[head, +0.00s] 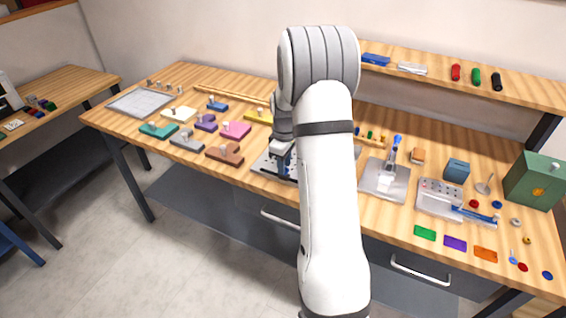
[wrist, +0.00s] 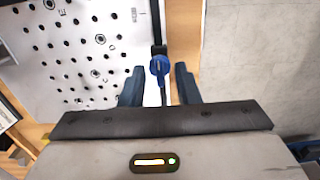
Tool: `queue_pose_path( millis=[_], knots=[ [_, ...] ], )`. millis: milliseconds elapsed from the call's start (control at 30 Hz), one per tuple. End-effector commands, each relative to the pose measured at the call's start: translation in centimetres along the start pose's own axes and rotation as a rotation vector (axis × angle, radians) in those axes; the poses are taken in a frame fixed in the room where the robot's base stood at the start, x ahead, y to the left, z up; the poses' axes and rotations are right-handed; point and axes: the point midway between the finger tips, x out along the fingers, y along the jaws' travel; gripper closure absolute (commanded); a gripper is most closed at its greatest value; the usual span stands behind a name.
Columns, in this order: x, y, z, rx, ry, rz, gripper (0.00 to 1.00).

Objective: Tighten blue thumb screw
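A blue thumb screw (wrist: 160,66) shows in the wrist view near the edge of a white plate with rows of black holes (wrist: 75,45). A dark rod or bracket lies along its axis. My gripper (wrist: 160,72) is open, with one dark blue finger on each side of the screw. Gaps show between the screw and both fingers, and nothing is held. In the head view my gripper (head: 282,152) is low over the plate's metal base (head: 264,163), mostly hidden by my arm. The screw cannot be made out there.
Coloured blocks with knobs, such as a brown one (head: 224,153) and a pink one (head: 235,130), stand left of my gripper. A metal stand (head: 385,180), a grey tray (head: 438,206) and a green box (head: 535,181) stand to the right. A shelf (head: 460,85) runs behind.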

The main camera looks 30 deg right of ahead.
Motion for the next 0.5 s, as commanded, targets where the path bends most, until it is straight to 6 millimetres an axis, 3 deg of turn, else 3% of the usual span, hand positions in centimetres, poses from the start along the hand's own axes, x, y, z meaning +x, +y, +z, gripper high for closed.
queue_pose_path(
  millis=[67, 433, 500],
  knots=[
    [-0.01, -0.02, -0.01, 0.0, 0.0, 0.0, 0.71],
    [-0.03, -0.05, -0.05, -0.001, 0.0, 0.0, 1.0],
    [-0.02, -0.06, -0.05, -0.001, 0.0, -0.001, 1.0]
  ],
)
